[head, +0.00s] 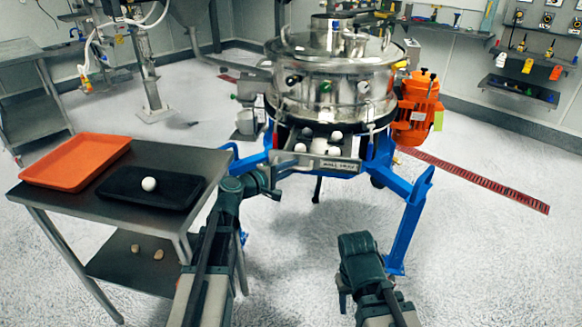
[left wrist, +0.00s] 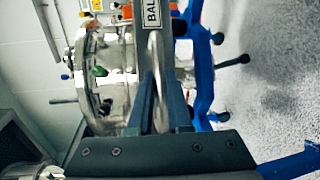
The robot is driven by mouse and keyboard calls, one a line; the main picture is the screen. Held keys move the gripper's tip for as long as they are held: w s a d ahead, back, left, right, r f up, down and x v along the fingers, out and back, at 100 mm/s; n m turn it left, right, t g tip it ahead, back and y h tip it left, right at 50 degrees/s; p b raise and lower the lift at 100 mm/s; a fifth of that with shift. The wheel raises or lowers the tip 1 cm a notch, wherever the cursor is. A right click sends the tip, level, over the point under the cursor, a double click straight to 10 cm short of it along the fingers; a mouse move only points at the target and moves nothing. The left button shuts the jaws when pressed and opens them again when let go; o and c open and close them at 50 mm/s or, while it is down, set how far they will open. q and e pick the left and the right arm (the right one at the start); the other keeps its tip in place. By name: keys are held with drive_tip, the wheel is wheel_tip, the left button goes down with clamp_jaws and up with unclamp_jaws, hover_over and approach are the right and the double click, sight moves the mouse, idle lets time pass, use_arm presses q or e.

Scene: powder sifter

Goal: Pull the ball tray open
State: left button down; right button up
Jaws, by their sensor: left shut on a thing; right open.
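The ball tray (head: 301,148) juts out from beneath the round steel sifter (head: 335,85) in the head view, with several white balls in it. Its labelled front (head: 337,165) faces me. My left gripper (head: 274,181) is at the tray's front left. In the left wrist view, the left fingers (left wrist: 160,105) are shut on the tray's metal handle (left wrist: 157,55), beside the labelled front (left wrist: 150,14). My right gripper (head: 345,287) is open and low in front of the sifter, apart from the tray. Its fingertips are mostly hidden by its own wrist.
A blue frame leg (head: 411,225) stands right of the tray. An orange motor (head: 417,105) is mounted at the sifter's right. A steel table (head: 160,155) at the left holds an orange tray (head: 75,158) and a black tray (head: 120,187) with one white ball (head: 149,184). Open floor lies in front.

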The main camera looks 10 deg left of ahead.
use_arm(q)
drive_tip(key=c, duration=0.8)
unclamp_jaws()
drive_tip(key=shift+c, duration=0.2)
drive_tip(key=p+v, duration=0.2)
drive_tip(key=v, duration=1.1)
drive_tip(key=shift+s+a, duration=0.3)
